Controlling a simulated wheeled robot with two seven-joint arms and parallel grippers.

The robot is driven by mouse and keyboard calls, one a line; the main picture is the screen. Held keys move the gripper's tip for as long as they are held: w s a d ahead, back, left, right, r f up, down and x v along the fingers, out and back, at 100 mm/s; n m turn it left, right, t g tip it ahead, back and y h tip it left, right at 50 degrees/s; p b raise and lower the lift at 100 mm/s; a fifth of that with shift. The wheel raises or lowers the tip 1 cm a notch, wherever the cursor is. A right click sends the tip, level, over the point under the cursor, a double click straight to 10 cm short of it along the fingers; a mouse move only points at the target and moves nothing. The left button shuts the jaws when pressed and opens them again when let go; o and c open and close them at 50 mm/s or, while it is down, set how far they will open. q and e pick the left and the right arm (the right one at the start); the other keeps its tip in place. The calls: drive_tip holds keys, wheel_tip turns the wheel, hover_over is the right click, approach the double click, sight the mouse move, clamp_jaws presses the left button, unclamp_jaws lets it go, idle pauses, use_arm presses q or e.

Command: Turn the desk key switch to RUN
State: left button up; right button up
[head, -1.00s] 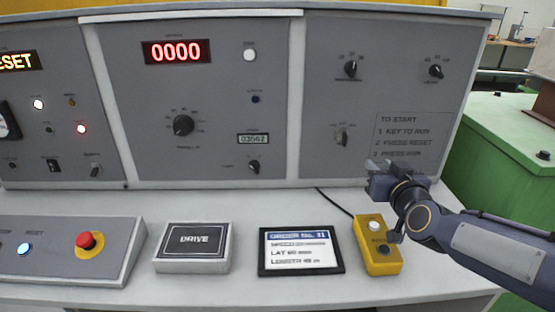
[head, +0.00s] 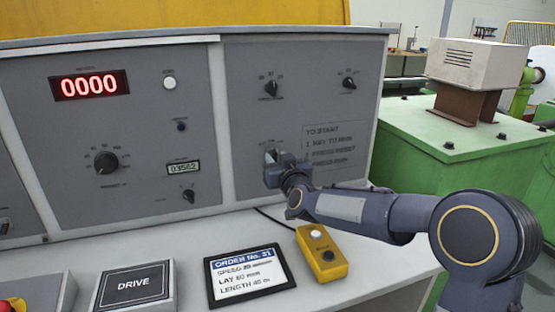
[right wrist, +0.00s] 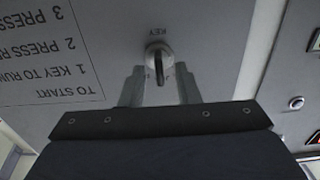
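The desk key switch (right wrist: 159,62) shows in the right wrist view as a round silver collar with a dark key bow, under the upside-down word KEY. My right gripper (right wrist: 160,86) is open. One finger stands on each side of the key, with a gap visible on both sides. In the head view my right gripper (head: 271,160) is at the right panel of the desk and largely hides the key switch. The start instructions (head: 335,145), with "key to run", are printed just right of it. My left gripper is not in view.
A yellow two-button box (head: 321,254), an order display (head: 248,275) and a DRIVE box (head: 134,287) stand on the desk ledge below. Rotary knobs (head: 271,88) sit above the gripper. A green machine housing (head: 420,150) stands at right, behind my arm.

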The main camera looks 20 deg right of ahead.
clamp_jaws()
drive_tip(key=shift+d+f+m+b, duration=0.1)
drive_tip(key=shift+m+b, duration=1.4)
drive_tip(key=shift+m, duration=0.75)
drive_tip(key=shift+d+m+b, duration=0.1)
drive_tip(key=shift+m+b, duration=1.4)
drive_tip(key=shift+m, duration=0.75)
